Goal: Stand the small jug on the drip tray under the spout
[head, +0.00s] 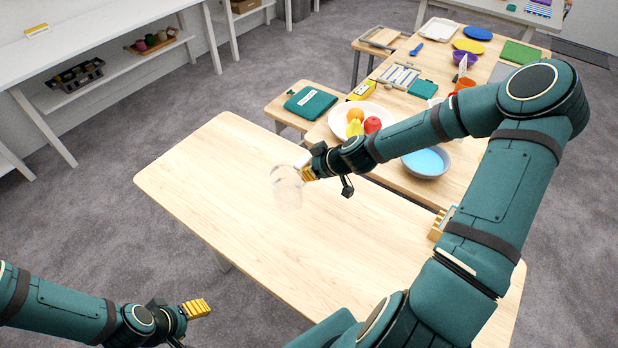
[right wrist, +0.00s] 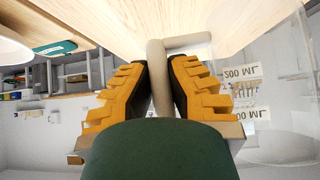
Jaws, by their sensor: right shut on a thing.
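A clear see-through jug (head: 287,187) is at my right gripper (head: 306,170), over the near light wood table. In the right wrist view my right gripper (right wrist: 160,85) is shut on the jug's pale handle (right wrist: 157,78). The jug's clear wall with "200 ML" marks (right wrist: 243,72) shows to the right there. The jug looks about upright; I cannot tell whether its base touches the table. My left gripper (head: 197,308) is at the lower left, apart from the table's edge, and its opening is unclear. I see no drip tray or spout in either view.
The near table (head: 215,165) is mostly bare. Behind it, a longer table holds a fruit plate (head: 342,122), a blue-filled bowl (head: 427,161) and several kitchen things. A small wooden item (head: 440,222) stands at the near table's right edge, close to my right arm.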

